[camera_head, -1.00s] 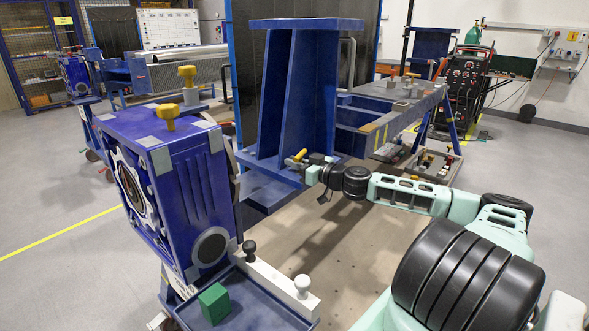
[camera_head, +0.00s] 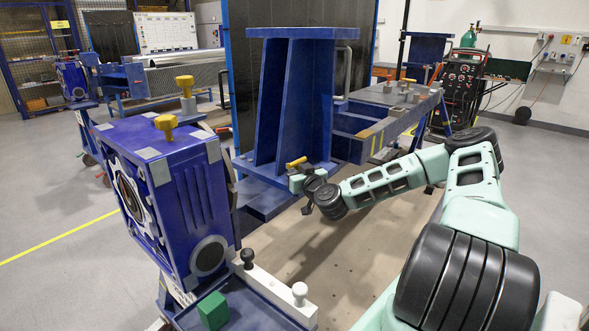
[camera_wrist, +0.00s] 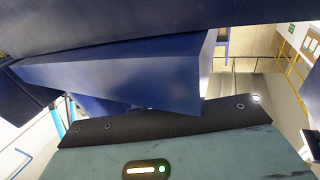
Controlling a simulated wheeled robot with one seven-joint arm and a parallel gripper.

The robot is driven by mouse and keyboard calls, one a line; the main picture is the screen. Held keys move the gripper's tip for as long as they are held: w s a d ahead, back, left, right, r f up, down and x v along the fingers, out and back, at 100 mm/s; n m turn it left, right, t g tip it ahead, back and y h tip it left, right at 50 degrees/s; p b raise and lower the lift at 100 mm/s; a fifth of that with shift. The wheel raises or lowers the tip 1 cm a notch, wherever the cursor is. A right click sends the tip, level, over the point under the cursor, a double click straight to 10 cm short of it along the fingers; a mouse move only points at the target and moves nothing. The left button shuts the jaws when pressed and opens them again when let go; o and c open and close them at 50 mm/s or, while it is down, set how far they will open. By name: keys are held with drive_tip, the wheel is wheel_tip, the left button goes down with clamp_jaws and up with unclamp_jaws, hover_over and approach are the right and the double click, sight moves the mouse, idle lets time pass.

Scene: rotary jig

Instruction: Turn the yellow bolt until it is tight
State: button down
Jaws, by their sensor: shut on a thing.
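The yellow bolt (camera_head: 296,162) shows as a small bar at the foot of the tall blue ribbed bracket (camera_head: 290,100) in the head view. My gripper (camera_head: 298,176) is at the bolt, shut on it, with the wrist coming in from the lower right. The fingers are small and partly hidden there, and the bolt's shank and seat cannot be seen. The wrist view shows my teal gripper body with a green light and blue metal close ahead; the bolt is hidden in that view.
A blue gear housing (camera_head: 185,190) with a yellow knob (camera_head: 166,125) on top stands at left. A tray (camera_head: 262,300) with a green block (camera_head: 213,310) is in front. A blue bench (camera_head: 385,120) stands behind my arm. The tan plate below is mostly clear.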

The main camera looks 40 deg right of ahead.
drive_tip(key=shift+d, duration=0.1)
idle(0.7)
drive_tip(key=c, duration=1.5)
unclamp_jaws()
drive_tip(key=shift+w, duration=0.1)
drive_tip(key=p+v, duration=0.4)
drive_tip(key=v, duration=1.3)
drive_tip(key=shift+s+r, duration=0.1)
drive_tip(key=shift+s, duration=0.15)
drive_tip(key=shift+o, duration=0.7)
